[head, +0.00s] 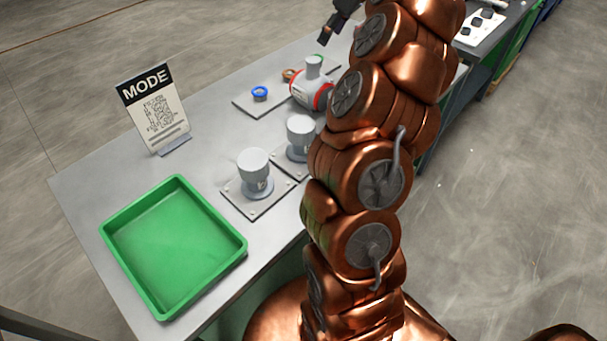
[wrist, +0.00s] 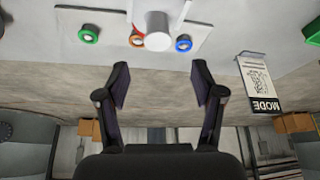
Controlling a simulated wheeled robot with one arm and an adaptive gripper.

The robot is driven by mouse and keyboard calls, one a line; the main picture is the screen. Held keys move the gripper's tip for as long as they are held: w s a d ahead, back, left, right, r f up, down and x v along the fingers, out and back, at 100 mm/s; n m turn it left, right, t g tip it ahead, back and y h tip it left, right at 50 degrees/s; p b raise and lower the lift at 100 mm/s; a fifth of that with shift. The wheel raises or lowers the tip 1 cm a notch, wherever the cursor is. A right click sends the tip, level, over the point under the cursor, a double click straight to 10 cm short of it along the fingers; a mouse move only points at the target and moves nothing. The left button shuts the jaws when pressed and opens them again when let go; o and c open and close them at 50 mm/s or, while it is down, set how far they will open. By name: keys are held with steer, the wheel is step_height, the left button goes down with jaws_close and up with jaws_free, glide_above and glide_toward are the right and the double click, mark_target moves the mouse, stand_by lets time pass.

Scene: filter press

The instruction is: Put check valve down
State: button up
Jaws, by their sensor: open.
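The check valve (head: 311,90), a grey body with red bands and a short stub on top, rests on a flat grey plate (head: 245,104) on the bench. In the wrist view its pale round end (wrist: 158,32) shows at the top, between coloured rings. My gripper (wrist: 160,85) is open with nothing between its fingers. It is apart from the valve, and part of it shows at the top of the head view (head: 333,32).
A blue ring (head: 260,93) and a brown ring (head: 289,75) lie by the valve; a green ring (wrist: 89,34) shows in the wrist view. Two grey capped fittings (head: 256,174) (head: 300,137), a MODE sign (head: 152,108) and an empty green tray (head: 172,245) are on the bench.

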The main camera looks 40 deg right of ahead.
steer(key=a+r+g+y, duration=0.1)
steer(key=a+r, duration=0.1)
steer(key=a, duration=1.5)
steer(key=s+a+f+g, duration=0.2)
steer(key=s+a, duration=0.6)
steer(key=a, duration=0.5)
steer(key=s+a+f+m+g+h, duration=0.1)
steer(key=s+a+f, duration=0.1)
steer(key=s, duration=0.6)
steer(key=s+a+f+m+g+h, duration=0.1)
steer(key=s+a+f, duration=0.1)
steer(key=s+f, duration=0.3)
steer(key=s+a+f+m+g, duration=0.1)
steer(key=s+f, duration=0.3)
steer(key=s, duration=0.8)
steer(key=shift+a+f+m+h, duration=0.25)
steer(key=shift+a+m+h, duration=0.25)
steer(key=shift+a, duration=0.4)
steer(key=shift+c, duration=0.2)
